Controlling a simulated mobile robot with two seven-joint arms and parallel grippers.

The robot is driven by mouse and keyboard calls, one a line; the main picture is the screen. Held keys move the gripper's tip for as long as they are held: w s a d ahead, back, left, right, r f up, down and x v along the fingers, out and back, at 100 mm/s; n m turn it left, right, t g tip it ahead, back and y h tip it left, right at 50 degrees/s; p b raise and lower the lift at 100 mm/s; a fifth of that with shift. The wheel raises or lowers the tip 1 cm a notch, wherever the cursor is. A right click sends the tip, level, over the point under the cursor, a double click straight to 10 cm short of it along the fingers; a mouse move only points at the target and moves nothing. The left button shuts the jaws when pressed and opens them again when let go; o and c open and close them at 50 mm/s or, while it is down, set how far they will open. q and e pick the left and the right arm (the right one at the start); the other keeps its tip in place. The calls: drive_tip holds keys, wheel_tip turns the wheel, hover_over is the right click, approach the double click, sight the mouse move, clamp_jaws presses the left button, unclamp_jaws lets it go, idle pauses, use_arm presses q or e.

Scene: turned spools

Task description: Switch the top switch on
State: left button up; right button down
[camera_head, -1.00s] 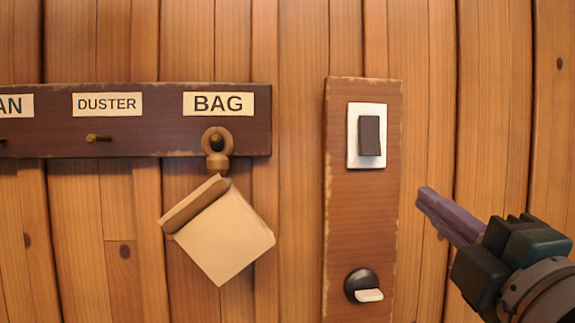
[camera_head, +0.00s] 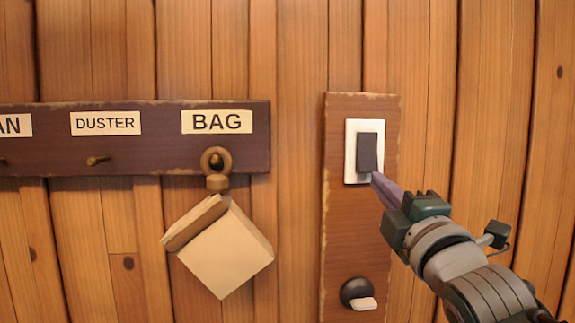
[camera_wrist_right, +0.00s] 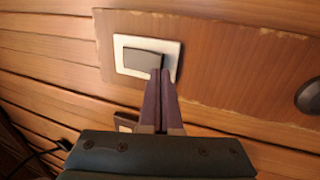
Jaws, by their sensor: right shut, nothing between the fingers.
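The top switch (camera_head: 367,153) is a dark rocker on a white plate (camera_head: 352,170), fixed high on a brown upright board (camera_head: 350,225). It also shows in the right wrist view (camera_wrist_right: 142,59). My right gripper (camera_head: 376,180) is shut and empty. Its purple fingertips are at the lower right edge of the rocker. In the right wrist view the fingertips (camera_wrist_right: 161,72) overlap one end of the rocker; I cannot tell whether they touch it. My left gripper is not in view.
A dark knob with a pale lever (camera_head: 359,294) sits low on the same board. A labelled peg rail (camera_head: 150,163) is on the left, with a tan bag (camera_head: 225,250) hanging from its right peg. The wall is wooden planks.

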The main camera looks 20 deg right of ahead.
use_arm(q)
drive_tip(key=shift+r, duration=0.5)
use_arm(e)
drive_tip(key=shift+x, duration=1)
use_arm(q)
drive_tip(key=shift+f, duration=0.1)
use_arm(e)
drive_tip(key=shift+f, duration=0.1)
